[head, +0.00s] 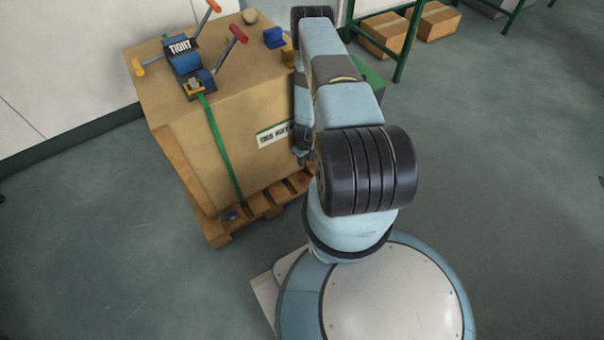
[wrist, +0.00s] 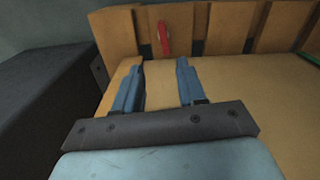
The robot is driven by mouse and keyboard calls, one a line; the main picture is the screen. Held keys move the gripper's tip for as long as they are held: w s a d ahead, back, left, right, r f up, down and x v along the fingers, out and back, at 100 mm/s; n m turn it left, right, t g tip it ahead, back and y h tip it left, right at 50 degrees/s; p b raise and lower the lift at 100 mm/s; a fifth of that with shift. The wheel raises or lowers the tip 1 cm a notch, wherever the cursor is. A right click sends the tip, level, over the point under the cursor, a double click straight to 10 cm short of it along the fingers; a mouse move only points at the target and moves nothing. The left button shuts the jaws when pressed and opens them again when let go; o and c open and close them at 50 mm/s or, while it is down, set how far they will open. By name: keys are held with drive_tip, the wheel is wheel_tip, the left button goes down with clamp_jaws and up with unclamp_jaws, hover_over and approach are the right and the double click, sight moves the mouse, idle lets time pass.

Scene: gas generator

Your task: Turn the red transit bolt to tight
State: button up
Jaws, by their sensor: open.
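The red transit bolt (wrist: 163,38) shows in the wrist view as a narrow red piece upright against the wooden pallet (wrist: 226,28). In the head view a small red spot (head: 303,177) shows low on the pallet, partly behind my arm. My gripper (wrist: 159,66) is open and empty, with its two blue fingers apart. The bolt lies just beyond the fingertips, in line with the gap and nearer the left finger in the picture. The fingers do not appear to touch it. My gripper is mostly hidden by my arm in the head view.
A large cardboard-coloured crate (head: 235,140) stands on the pallet, with a green strap (head: 218,150) down its front. On top is a blue device (head: 184,70) marked "TIGHT". A dark block (wrist: 45,95) is left of my gripper. Open floor lies left and right.

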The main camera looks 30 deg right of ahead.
sight(303, 175)
drive_tip(key=f, duration=1.2)
drive_tip(key=shift+w+a+f, duration=0.1)
drive_tip(key=shift+a+f, duration=0.3)
drive_tip(key=shift+c, duration=0.4)
